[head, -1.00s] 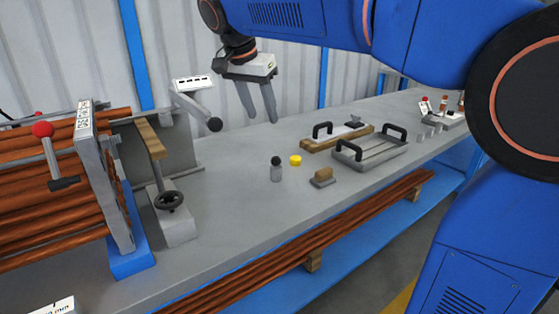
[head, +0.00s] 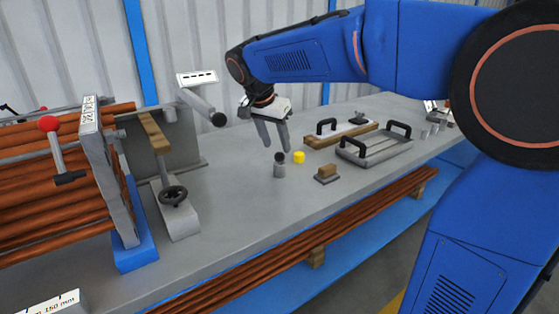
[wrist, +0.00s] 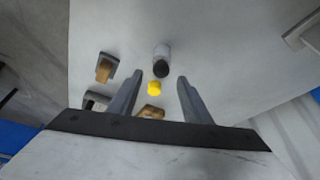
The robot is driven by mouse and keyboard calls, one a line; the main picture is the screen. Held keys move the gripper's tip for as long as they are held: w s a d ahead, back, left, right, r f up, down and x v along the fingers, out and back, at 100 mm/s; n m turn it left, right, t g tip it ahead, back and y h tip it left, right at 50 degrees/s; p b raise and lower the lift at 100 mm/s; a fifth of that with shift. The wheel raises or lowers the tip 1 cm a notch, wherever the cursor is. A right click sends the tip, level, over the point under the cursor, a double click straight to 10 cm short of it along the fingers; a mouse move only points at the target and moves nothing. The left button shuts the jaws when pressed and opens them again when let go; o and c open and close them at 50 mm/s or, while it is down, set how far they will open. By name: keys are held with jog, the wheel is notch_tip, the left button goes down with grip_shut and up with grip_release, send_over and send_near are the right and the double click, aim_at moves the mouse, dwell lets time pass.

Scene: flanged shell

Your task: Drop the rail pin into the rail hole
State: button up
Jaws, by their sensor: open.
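My gripper (head: 275,147) is open and empty, fingers pointing down over the bench, just above a short grey cylinder with a dark top (head: 279,171). The cylinder stands upright and may be the rail pin; I cannot tell for sure. In the wrist view it shows (wrist: 162,53) just beyond the space between the fingertips (wrist: 160,77). A yellow round piece (head: 299,157) stands close beside it, and also shows between the fingers in the wrist view (wrist: 154,88). I cannot make out the rail hole in either view.
A small wood-topped block (head: 327,173) sits to the right. Behind it are a wooden board (head: 316,142) and a grey tray with black handles (head: 370,155). The bench front is clear.

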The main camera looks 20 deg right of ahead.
aim_at(279, 153)
jog(key=shift+x, duration=2.2)
grip_shut()
